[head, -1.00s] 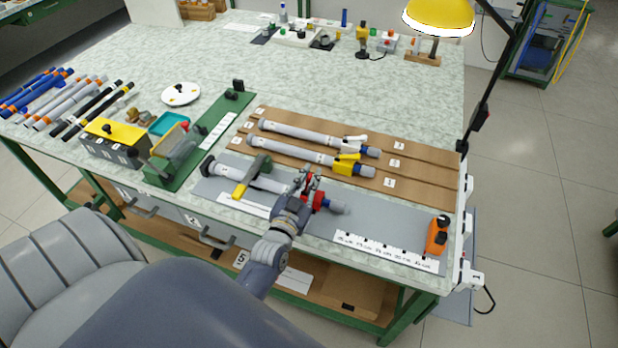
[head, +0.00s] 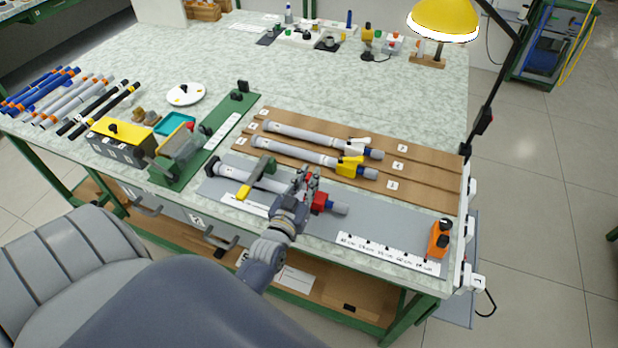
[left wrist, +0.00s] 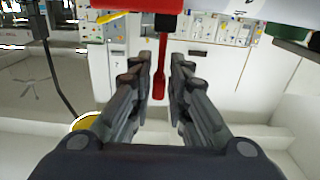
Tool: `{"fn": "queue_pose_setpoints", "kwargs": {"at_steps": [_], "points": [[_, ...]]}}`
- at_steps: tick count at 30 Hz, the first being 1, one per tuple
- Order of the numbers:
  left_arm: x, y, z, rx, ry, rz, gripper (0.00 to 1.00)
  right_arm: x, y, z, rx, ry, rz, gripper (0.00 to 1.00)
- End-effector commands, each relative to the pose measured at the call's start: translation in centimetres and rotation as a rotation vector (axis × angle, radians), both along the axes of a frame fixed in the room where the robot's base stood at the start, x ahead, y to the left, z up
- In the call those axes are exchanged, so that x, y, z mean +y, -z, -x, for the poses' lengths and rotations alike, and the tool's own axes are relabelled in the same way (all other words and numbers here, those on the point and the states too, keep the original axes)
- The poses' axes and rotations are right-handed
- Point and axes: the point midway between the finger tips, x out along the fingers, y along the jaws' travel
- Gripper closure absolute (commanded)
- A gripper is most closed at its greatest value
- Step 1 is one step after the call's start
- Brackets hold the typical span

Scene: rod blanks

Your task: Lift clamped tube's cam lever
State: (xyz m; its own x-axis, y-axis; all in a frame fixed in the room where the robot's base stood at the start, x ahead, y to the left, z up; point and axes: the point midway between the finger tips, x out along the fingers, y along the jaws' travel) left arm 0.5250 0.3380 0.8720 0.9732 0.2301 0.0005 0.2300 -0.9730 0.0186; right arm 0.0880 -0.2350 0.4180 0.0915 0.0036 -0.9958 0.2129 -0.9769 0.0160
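The clamped tube (head: 262,183) is grey and lies on a grey plate at the bench's front edge. A green clamp (head: 262,168) with a yellow handle (head: 243,189) crosses it. Its red collar (head: 319,202) sits near its right end, just right of my left gripper (head: 308,180). In the left wrist view, the red collar (left wrist: 140,5) is at the top and the red cam lever (left wrist: 160,72) points down between the fingers of my left gripper (left wrist: 160,72). The fingers are open, one on each side of the lever, with narrow gaps. My right gripper is not in view.
Two more tubes, one with a white collar (head: 357,143) and one with a yellow collar (head: 349,167), lie on a brown board (head: 425,178) just behind. An orange block (head: 439,238) stands at the plate's right end. A green fixture (head: 190,150) stands to the left.

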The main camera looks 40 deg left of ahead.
Motion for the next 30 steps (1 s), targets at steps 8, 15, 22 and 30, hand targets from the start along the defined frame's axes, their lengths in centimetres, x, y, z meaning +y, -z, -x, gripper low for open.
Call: {"fn": "queue_pose_setpoints", "kwargs": {"at_steps": [8,15,22,30], "points": [[0.0,0.0,0.0,0.000,0.000,-0.001,0.70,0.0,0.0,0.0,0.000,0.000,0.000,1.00],[-0.3,0.1,1.2,0.002,0.001,-0.001,0.70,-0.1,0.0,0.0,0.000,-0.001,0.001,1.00],[-1.3,0.2,5.2,0.004,0.001,0.000,0.70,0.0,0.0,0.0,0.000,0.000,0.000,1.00],[-2.3,0.1,9.8,0.003,0.000,-0.001,0.70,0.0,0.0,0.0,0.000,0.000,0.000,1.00]]}}
